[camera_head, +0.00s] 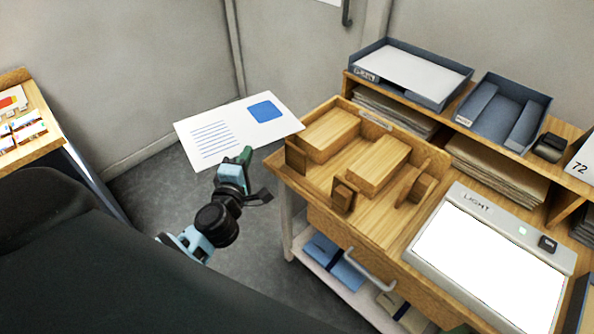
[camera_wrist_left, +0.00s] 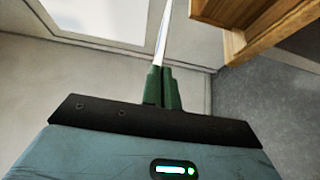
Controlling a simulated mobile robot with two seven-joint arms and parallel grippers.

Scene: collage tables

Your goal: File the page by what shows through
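The page (camera_head: 213,143) is a white sheet with several blue text lines at left and a blue rounded square at right. My left gripper (camera_head: 243,158) is shut on its near edge and holds it in the air over the floor, left of the table. In the left wrist view the green fingers (camera_wrist_left: 161,88) are closed on the page (camera_wrist_left: 162,35), seen edge-on. The light panel (camera_head: 490,262), marked LIGHT, glows white with a green lamp. A blue-grey tray (camera_head: 447,98) holds white paper; another tray (camera_head: 500,105) stands beside it. A small green tip at the bottom edge may be my right gripper (camera_head: 461,329).
Wooden blocks (camera_head: 378,165) sit in a wooden tray left of the panel. Brown paper stacks (camera_head: 497,172) lie under the shelf. A card marked 72 (camera_head: 581,168) stands at right. Another table (camera_head: 45,140) with coloured cards is at far left. Bare floor lies between the tables.

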